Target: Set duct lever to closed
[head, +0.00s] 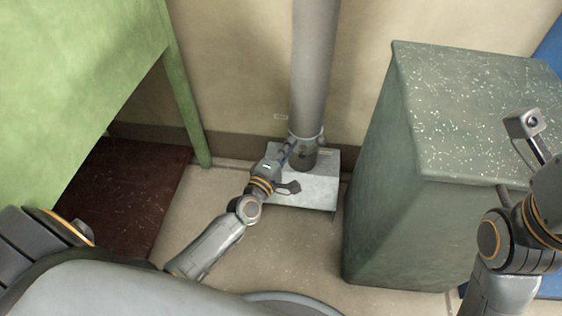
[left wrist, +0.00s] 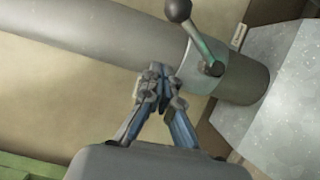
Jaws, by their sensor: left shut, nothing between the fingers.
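The grey duct (head: 313,70) runs down the wall to a metal box. In the left wrist view the duct (left wrist: 100,38) lies sideways, with a lighter collar (left wrist: 190,66). My left gripper (head: 289,148) is beside the collar. In the left wrist view the left gripper (left wrist: 158,80) is shut and empty, near the collar's edge and apart from the lever. My right gripper is not visible.
The metal box (head: 312,192) stands at the duct's foot. A speckled green cabinet (head: 400,190) stands to the right, and a green table (head: 75,60) to the left. A small label plate (left wrist: 238,36) is beside the collar. Open floor (head: 285,250) lies in front of the box.

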